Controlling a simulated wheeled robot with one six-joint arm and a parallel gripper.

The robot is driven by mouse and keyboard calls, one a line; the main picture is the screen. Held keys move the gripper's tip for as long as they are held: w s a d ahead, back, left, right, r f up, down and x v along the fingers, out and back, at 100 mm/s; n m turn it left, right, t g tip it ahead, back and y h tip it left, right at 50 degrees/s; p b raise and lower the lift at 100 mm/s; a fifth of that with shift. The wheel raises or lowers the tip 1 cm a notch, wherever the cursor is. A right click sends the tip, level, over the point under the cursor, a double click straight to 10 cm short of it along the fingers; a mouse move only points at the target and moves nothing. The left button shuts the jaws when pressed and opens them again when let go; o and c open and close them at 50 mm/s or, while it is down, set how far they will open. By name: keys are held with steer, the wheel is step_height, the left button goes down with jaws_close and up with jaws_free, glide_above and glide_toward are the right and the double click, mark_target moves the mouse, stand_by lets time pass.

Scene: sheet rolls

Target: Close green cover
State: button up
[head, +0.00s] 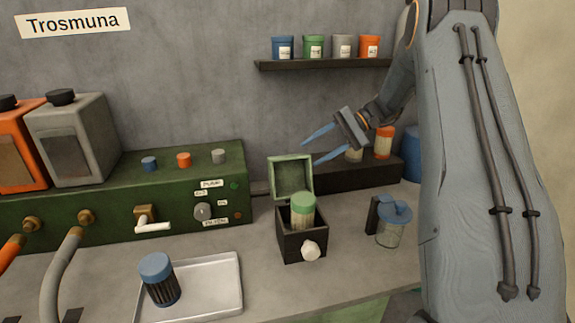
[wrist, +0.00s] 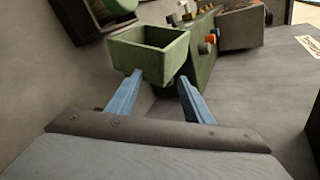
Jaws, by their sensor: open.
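A small dark box (head: 291,246) stands on the counter with its green cover (head: 277,178) swung up open at the back. The cover is a hollow green shell. A jar with a green lid (head: 303,201) stands inside the box, its lid above the rim. A white knob (head: 310,250) is on the box's front. My gripper (head: 311,153) is open and empty, with blue fingers, above and to the right of the cover. In the wrist view the cover (wrist: 173,60) lies just beyond the fingertips (wrist: 160,78); contact is not clear.
A blue-lidded pitcher (head: 388,232) stands right of the box. A metal tray (head: 215,285) holds a blue-capped jar (head: 160,285) at front left. A green machine (head: 110,205) fills the back left. A shelf (head: 325,63) of several small jars hangs above. Counter in front of the box is free.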

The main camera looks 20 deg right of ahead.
mark_target(284, 162)
steer(key=w+a+f+n+y+b, duration=0.1)
steer(key=w+f+y+b, duration=0.25)
steer(key=f+y, duration=0.2)
steer(key=shift+g+y, duration=0.3)
steer(key=shift+y, duration=0.05)
steer(key=a+p, duration=0.1)
steer(key=a, duration=0.1)
steer(key=a+p, duration=0.1)
steer(key=a, duration=0.1)
steer(key=a+p, duration=0.1)
steer(key=a, duration=0.1)
steer(key=shift+w+a+r, duration=0.25)
steer(key=shift+a, duration=0.1)
steer(key=shift+a+f, duration=0.1)
steer(key=shift+a, duration=0.6)
jaws_close()
